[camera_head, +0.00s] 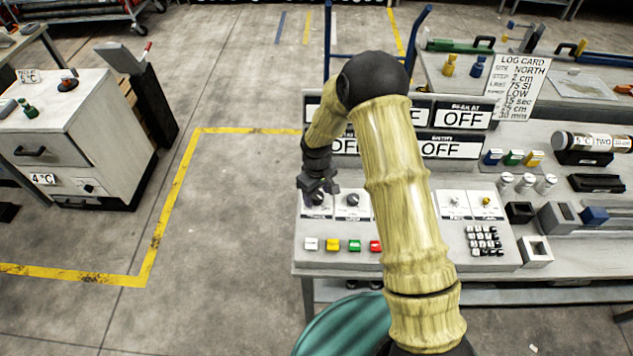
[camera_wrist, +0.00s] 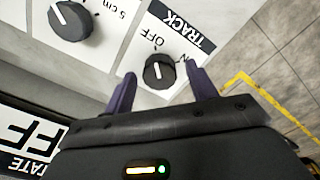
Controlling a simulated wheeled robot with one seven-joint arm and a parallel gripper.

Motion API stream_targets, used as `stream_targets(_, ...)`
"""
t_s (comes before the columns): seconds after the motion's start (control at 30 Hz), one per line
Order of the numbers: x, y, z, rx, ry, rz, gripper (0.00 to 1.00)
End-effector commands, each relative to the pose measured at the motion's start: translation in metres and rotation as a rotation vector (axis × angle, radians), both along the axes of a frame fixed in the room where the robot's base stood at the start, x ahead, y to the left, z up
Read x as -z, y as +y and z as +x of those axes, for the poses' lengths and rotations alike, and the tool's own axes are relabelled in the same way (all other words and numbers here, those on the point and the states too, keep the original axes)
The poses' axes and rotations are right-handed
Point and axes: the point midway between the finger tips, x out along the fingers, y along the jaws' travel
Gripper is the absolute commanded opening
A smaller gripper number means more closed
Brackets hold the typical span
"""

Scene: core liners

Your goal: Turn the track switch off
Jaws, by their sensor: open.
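The TRACK switch is a round black knob (camera_wrist: 159,71) with a white pointer line, in the wrist view. OFF is printed above it there, and a second label, partly hidden by a finger, is to its right. The white line runs roughly up and down in that view; which end is the pointer is hard to tell. My gripper (camera_head: 318,188) is open over the left end of the control panel (camera_head: 410,258), and in the wrist view its two dark fingers stand on either side of the knob. Contact cannot be made out. In the head view my gripper mostly hides the knob.
A second black knob (camera_wrist: 71,20) marked 5 cm sits beside the TRACK switch. Several coloured buttons (camera_head: 354,246) lie along the panel's front. Display boards reading OFF (camera_head: 460,119) stand behind the panel. Open floor (camera_head: 225,240) lies to the left.

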Motion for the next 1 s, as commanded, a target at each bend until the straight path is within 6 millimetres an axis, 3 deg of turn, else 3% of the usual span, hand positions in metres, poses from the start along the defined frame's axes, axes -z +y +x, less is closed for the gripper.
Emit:
stream_targets(0.27,-0.03,0.0,0.001,0.0,-0.004,0.001,0.57)
stream_targets(0.8,-0.137,0.0,0.001,0.0,-0.006,0.002,0.57)
stream_targets(1.0,-0.166,0.001,0.001,-0.001,-0.004,0.003,0.57)
